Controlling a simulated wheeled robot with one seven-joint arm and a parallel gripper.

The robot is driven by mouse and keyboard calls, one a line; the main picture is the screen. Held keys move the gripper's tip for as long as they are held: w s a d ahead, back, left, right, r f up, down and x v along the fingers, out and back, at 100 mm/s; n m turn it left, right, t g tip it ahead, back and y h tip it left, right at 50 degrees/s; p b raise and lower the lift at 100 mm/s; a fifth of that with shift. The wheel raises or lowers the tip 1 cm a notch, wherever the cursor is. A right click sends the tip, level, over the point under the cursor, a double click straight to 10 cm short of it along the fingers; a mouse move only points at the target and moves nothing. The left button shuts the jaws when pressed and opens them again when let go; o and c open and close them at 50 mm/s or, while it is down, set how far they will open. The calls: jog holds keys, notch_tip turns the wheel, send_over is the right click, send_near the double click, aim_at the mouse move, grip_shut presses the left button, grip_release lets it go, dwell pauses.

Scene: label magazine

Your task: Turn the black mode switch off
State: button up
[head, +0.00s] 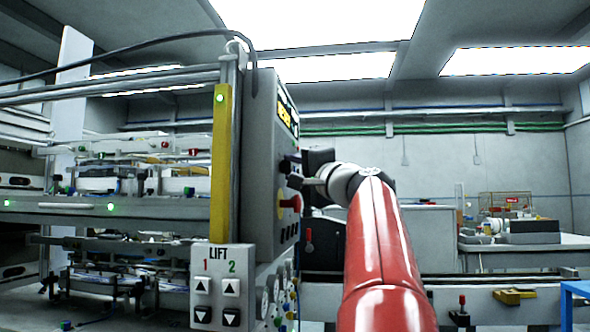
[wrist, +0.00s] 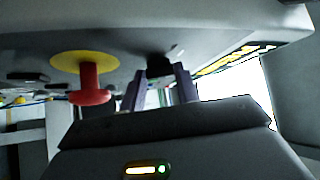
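The black mode switch (wrist: 159,66) is a small dark knob on the grey panel face, seen at the top middle of the wrist view. My gripper (wrist: 160,73) points at it with its two dark fingers apart and the tips close to either side of it. Whether a finger touches the switch is hard to tell. In the head view my gripper (head: 295,181) is at the side of the control panel (head: 259,150), and the switch there is dark and hard to pick out from the fingers.

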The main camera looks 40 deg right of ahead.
jog(key=shift+c, duration=1.2)
jog(key=shift+f, duration=0.1)
jog(key=shift+f+b, duration=0.1)
jog(key=shift+b, duration=0.25)
jog(key=b, duration=0.1)
jog(key=n+t+b, duration=0.1)
jog(key=b, duration=0.1)
jog(key=shift+w+f+n+y, duration=0.1)
jog(key=shift+f+n+y, duration=0.2)
jog(key=shift+f+y, duration=0.1)
jog(key=n+b, duration=0.1)
jog(key=t+b, duration=0.1)
jog(key=b, duration=0.1)
jog(key=shift+d+f+n+y, duration=0.15)
jog(key=shift+n+y, duration=0.25)
jog(key=n+y+b, duration=0.1)
jog(key=n, duration=0.1)
jog(key=n+t+y+b, duration=0.1)
jog(key=y, duration=0.1)
jog(key=shift+w+d+n, duration=0.15)
jog(key=shift+n, duration=0.25)
jog(key=shift+r+n+t+y, duration=0.15)
jog(key=shift+n+y, duration=0.8)
jog(key=shift+n, duration=0.2)
jog(key=shift+r+n+t+y, duration=0.1)
jog(key=shift+n+t+y, duration=0.05)
jog(key=shift+n+y, duration=1.5)
jog(key=shift+n, duration=0.3)
